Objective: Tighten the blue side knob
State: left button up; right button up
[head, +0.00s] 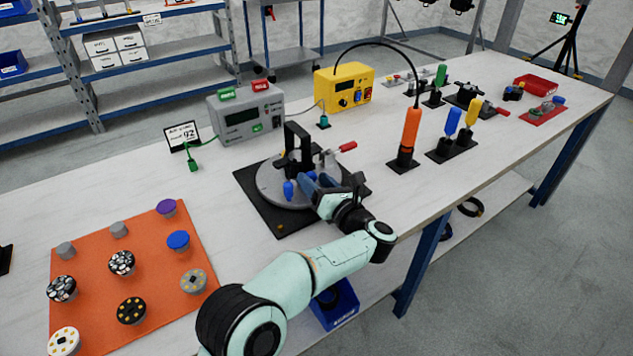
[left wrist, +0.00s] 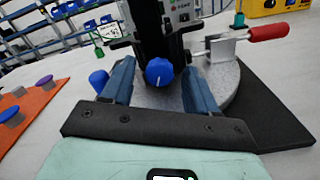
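A blue knob (left wrist: 159,72) with a white line faces me low on the black upright fixture (left wrist: 150,25). It shows between my left gripper's fingers in the left wrist view. A second blue knob (left wrist: 98,79) stands to the left, outside the left finger; it also shows in the head view (head: 289,190). The fixture (head: 297,150) stands on a round grey plate (head: 270,180). My left gripper (head: 316,184) is open at its near side. Gaps show between the fingers and the front knob; I see no contact. My right gripper is not in view.
A red-handled clamp (left wrist: 268,32) is right of the fixture. A grey meter box (head: 245,115) and a yellow box (head: 343,87) stand behind. An orange mat (head: 150,255) with several knobs lies left. An orange screwdriver (head: 411,130) stands right.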

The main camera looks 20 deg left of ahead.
pick_arm(q)
jog(key=p+v, duration=0.2)
jog(key=v, duration=1.1)
jog(key=shift+s+d, duration=0.1)
jog(key=shift+d, duration=0.05)
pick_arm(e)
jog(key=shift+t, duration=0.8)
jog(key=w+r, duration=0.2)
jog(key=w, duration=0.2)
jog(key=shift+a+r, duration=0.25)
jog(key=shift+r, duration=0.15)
